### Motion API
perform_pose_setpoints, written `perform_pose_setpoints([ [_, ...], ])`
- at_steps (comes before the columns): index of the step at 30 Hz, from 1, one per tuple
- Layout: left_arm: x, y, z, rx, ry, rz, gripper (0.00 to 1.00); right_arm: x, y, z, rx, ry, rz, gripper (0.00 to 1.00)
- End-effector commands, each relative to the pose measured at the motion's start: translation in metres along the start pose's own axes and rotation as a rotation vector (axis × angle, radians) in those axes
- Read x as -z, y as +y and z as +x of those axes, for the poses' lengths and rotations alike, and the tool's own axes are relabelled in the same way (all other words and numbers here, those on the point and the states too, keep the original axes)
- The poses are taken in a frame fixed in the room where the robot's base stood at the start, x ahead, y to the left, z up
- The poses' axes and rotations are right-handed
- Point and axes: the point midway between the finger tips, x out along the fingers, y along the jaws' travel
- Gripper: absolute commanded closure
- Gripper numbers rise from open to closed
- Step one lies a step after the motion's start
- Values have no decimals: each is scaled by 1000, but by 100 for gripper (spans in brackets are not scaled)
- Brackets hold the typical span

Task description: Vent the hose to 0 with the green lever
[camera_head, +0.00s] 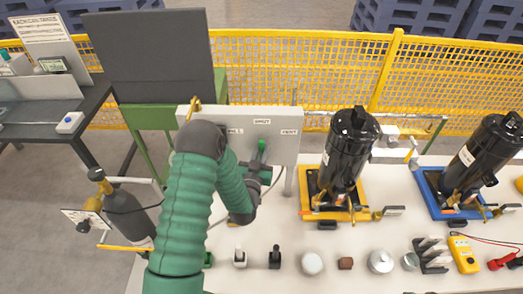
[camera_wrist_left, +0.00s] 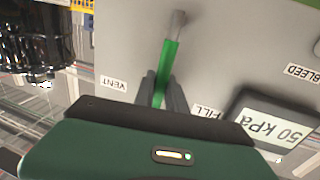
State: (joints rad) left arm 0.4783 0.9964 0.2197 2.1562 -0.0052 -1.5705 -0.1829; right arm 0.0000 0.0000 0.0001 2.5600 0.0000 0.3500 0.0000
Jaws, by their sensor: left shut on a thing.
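The green lever (camera_wrist_left: 167,65) sits on a grey panel (camera_head: 285,148). My left gripper (camera_wrist_left: 161,95) is shut on its green handle, with one dark finger on each side. In the head view the lever (camera_head: 262,146) points up toward the SHUT label (camera_head: 262,121), with FILL to the left and the VENT label (camera_head: 289,132) to the right. In the upside-down wrist view the handle lies between VENT (camera_wrist_left: 113,83) and FILL (camera_wrist_left: 208,111); SHUT is hidden behind my gripper. The gauge display (camera_wrist_left: 268,125) reads 50 kPa. My right gripper is not in view.
A black compressor (camera_head: 347,150) on a yellow base stands right of the panel, another (camera_head: 487,155) on a blue base farther right. Several small parts and a yellow meter (camera_head: 464,254) line the white table's front. A gas cylinder (camera_head: 125,212) stands left.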

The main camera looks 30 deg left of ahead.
Motion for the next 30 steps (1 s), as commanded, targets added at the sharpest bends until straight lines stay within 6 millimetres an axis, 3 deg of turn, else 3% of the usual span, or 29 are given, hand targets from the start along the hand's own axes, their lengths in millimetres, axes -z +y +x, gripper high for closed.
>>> perform_pose_setpoints([
  [17, -2, 3, 0, -1, -10, 31, 100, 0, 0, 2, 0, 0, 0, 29],
  [30, -7, 26, 5, -2, -63, 311, 100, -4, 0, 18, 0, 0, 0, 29],
])
